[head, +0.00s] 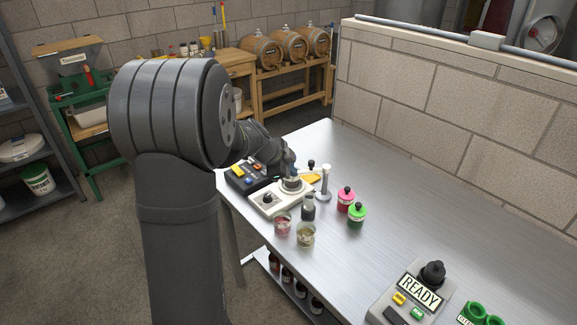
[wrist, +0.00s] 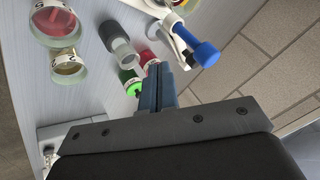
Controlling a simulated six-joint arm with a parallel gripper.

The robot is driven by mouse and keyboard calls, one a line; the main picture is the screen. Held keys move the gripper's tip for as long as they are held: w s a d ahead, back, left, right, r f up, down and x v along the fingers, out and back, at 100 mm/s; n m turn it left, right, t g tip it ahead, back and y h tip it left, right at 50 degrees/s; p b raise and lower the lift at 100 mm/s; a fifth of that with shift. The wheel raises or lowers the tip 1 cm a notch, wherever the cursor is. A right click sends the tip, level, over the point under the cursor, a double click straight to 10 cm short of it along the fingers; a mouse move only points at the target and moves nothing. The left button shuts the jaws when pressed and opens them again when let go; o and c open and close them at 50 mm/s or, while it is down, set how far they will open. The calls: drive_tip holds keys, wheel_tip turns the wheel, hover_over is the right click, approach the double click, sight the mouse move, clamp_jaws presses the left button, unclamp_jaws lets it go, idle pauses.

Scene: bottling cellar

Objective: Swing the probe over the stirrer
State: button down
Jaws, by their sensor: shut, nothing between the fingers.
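The white stirrer (head: 268,200) stands on the bench, with a round plate at its far end. A pale upright stand (head: 326,180) is just right of it; its post is vertical on a round base. In the wrist view a bright blue cylinder (wrist: 205,54), seemingly the probe, sits by a white and black arm. I cannot make out the probe in the head view. My gripper (head: 289,172) is low near the stirrer's far end, partly hidden by my arm. In the wrist view my gripper (wrist: 157,72) is shut and empty, apart from the blue cylinder.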

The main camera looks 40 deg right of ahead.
sight(301, 171)
drive_tip(key=d+f, duration=0.1)
drive_tip(key=d, duration=0.1)
drive_tip(key=w+d+f, duration=0.1)
drive_tip(key=d+f, duration=0.1)
drive_tip(key=w+d+f, duration=0.1)
drive_tip(key=d, duration=0.1)
drive_tip(key=shift+f, duration=0.2)
drive_tip(key=shift+w+d+r, duration=0.1)
drive_tip(key=shift+w+d, duration=0.2)
drive_tip(key=shift+w, duration=0.05)
drive_tip(key=shift+w+d+r+m, duration=0.1)
drive_tip(key=shift+w+d+m, duration=0.3)
drive_tip(key=shift+w+d, duration=0.1)
